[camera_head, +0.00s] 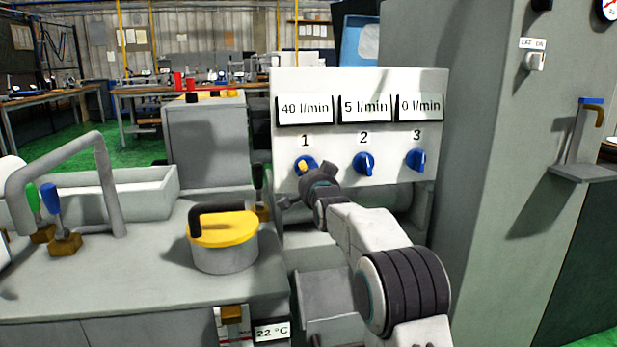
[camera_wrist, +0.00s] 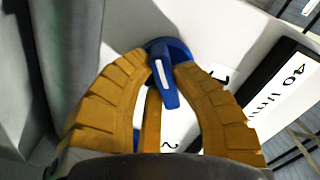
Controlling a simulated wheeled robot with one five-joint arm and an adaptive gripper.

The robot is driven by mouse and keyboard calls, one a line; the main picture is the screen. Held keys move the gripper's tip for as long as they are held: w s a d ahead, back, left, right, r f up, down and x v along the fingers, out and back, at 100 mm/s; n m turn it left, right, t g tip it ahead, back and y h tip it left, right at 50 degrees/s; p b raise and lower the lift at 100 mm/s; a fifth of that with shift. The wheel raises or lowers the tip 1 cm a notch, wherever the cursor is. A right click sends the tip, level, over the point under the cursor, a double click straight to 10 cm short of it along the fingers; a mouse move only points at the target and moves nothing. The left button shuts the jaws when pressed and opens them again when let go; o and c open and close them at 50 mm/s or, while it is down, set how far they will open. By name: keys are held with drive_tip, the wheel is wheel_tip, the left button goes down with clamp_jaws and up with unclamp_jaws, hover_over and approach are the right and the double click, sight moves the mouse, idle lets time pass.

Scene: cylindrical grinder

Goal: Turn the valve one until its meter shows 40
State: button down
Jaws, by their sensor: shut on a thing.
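Valve one is a blue knob (camera_head: 303,160) under the number 1 on the white panel. Its meter (camera_head: 305,108) reads 40 l/min. My gripper (camera_head: 306,168) reaches up to this knob from below. In the wrist view, its two ridged yellow fingers are shut on the sides of the blue knob (camera_wrist: 167,75), which carries a white pointer line. Part of the meter with "40 l/min" (camera_wrist: 287,90) shows at the right of the wrist view.
Valve two (camera_head: 364,163) sits close to the right, its meter (camera_head: 366,108) at 5 l/min. Valve three (camera_head: 416,160) is further right, its meter (camera_head: 419,107) at 0 l/min. A yellow-lidded pot (camera_head: 223,230) stands on the grey machine top to the left.

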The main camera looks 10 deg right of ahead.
drive_tip(key=shift+r+n, duration=0.1)
drive_tip(key=shift+n, duration=0.5)
drive_tip(key=c, duration=1)
unclamp_jaws()
drive_tip(key=shift+s+a, duration=0.1)
drive_tip(key=shift+s, duration=5.85)
